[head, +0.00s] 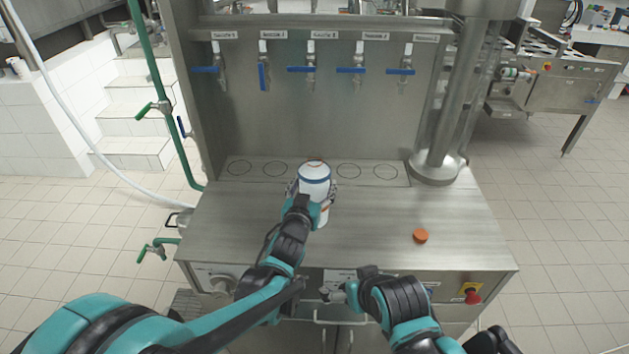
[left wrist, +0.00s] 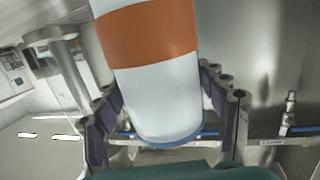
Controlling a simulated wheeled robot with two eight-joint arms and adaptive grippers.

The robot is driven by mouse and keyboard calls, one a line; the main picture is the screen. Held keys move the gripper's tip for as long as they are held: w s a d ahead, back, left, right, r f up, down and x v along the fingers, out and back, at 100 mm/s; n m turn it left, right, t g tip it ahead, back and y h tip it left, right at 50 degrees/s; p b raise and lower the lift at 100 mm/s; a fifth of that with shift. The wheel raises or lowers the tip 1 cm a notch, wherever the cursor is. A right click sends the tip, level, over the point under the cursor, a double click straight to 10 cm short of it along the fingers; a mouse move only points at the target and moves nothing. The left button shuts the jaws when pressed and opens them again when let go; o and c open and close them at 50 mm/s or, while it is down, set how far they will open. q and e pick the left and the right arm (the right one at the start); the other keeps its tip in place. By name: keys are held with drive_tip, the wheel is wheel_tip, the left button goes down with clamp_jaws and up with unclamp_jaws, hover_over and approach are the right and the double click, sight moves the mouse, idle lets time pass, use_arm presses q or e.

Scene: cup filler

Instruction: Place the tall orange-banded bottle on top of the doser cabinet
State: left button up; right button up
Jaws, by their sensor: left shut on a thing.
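The white bottle (head: 315,175) with an orange band is in the middle of the head view, above or on the steel worktop (head: 250,235) of the doser cabinet; I cannot tell whether its base touches. My left gripper (head: 312,188) is shut around the bottle, partly hiding it. In the left wrist view, the bottle (left wrist: 158,85) is between the two fingers of my left gripper (left wrist: 165,110), its orange band and blue edge showing. My right gripper (head: 332,294) is low at the cabinet's front, apart from the bottle; its fingers are too small to read.
A small orange cap (head: 420,236) lies on the worktop at right. Several taps with blue handles (head: 311,70) hang on the steel back panel above marked circles (head: 349,171). A thick steel column (head: 450,120) stands at the right rear.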

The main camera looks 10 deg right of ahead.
use_arm(q)
drive_tip(key=shift+r, duration=0.15)
drive_tip(key=o, duration=1.9)
drive_tip(key=shift+s, duration=0.1)
drive_tip(key=shift+c, duration=0.2)
